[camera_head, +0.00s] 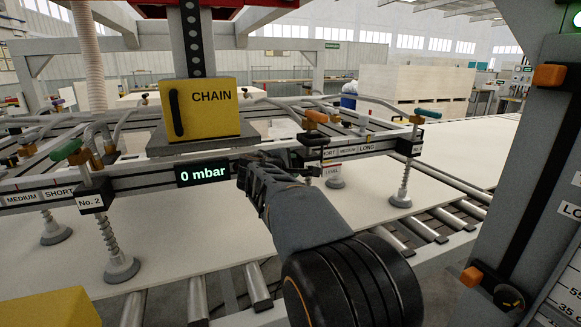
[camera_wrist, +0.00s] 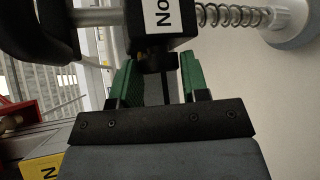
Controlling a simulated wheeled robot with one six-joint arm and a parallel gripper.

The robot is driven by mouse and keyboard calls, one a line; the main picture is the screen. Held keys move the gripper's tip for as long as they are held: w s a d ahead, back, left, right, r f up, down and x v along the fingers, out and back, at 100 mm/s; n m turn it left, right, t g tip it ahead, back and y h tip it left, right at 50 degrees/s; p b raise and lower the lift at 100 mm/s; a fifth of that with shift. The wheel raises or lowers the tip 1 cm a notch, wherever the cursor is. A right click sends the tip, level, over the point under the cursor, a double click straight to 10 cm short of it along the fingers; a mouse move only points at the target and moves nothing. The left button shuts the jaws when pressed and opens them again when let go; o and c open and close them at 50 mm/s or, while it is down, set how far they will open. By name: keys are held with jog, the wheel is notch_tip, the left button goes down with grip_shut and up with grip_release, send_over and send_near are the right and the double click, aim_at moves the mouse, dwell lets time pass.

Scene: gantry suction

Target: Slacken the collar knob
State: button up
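In the wrist view, a black collar block (camera_wrist: 161,27) with a white "No" label carries a small dark round knob (camera_wrist: 158,62). My gripper (camera_wrist: 158,76) has its two green-padded fingers apart, one on each side of the knob. A gap shows between the knob and each finger, so the gripper looks open and not clamped. In the head view my gripper (camera_head: 262,177) is at the front beam, right of the "0 mbar" display (camera_head: 203,173). The knob cannot be made out there.
A spring (camera_wrist: 232,15) and pale suction cup (camera_wrist: 290,22) adjoin the collar. A black hose or handle (camera_wrist: 45,35) is close at left. In the head view, the yellow CHAIN box (camera_head: 205,108) stands above the beam, and a pale panel (camera_head: 185,235) lies on rollers below.

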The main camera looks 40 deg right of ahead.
jog(key=shift+d, duration=0.15)
jog(key=c, duration=0.4)
jog(key=n+g+y+p, duration=0.1)
jog(key=p, duration=0.5)
jog(key=n+g+p, duration=0.1)
jog(key=g+p, duration=0.1)
jog(key=p, duration=0.4)
jog(key=n+g+y+p, duration=0.1)
jog(key=p, duration=0.6)
jog(key=shift+w+r+n+g+y, duration=0.25)
jog(key=shift+r+n+g+y, duration=0.05)
jog(key=shift+r, duration=0.05)
jog(key=shift+f, duration=0.1)
jog(key=o, duration=0.9)
